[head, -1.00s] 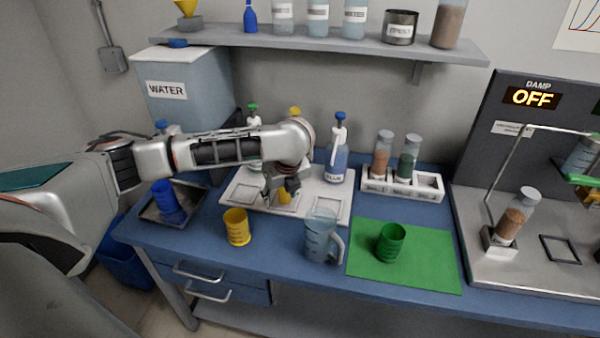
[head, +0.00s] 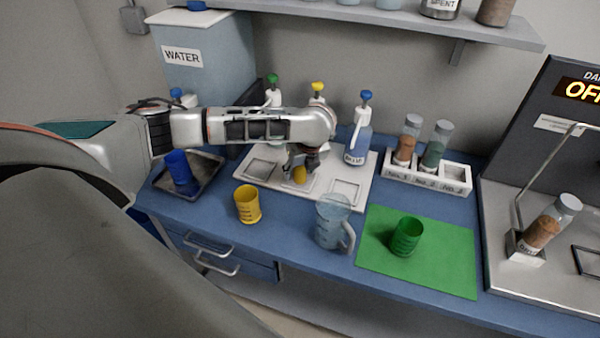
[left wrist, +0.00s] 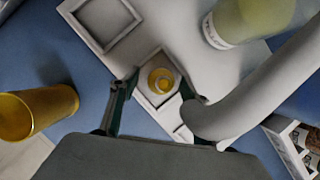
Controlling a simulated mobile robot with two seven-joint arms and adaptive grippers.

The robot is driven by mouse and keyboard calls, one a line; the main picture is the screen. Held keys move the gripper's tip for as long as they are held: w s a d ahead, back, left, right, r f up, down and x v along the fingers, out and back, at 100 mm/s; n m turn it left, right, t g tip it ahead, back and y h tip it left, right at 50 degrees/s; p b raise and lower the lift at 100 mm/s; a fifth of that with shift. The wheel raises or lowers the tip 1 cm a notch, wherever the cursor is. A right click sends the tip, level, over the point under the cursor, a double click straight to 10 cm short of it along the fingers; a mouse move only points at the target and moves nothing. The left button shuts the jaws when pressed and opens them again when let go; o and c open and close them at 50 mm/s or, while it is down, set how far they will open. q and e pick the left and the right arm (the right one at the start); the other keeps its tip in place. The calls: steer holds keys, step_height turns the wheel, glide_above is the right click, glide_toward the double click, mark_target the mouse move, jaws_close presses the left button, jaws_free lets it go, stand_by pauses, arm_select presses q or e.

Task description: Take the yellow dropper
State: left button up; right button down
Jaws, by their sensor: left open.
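The yellow dropper (head: 299,176) stands in the middle square holder at the front of the white tray (head: 252,180). In the left wrist view it shows from above as a round yellow top (left wrist: 160,80) inside a pale frame. My left gripper (head: 302,166) is open just above it, and the arm hides part of the area behind. In the left wrist view its fingers (left wrist: 158,97) lie apart on either side of the dropper, slightly nearer the camera. My right gripper is not in view.
Behind the arm stand bottles with green (head: 272,79), yellow (head: 318,87) and blue (head: 366,96) tops. A yellow cup (head: 247,204), a clear jug (head: 331,222) and a green cup (head: 406,236) stand in front. A vial rack (head: 428,180) is to the right.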

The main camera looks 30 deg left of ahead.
arm_select(q)
steer(key=shift+w+a+f, duration=0.1)
steer(key=shift+w+f, duration=0.05)
steer(key=shift+f, duration=0.15)
steer(key=c, duration=0.9)
steer(key=shift+c, duration=0.2)
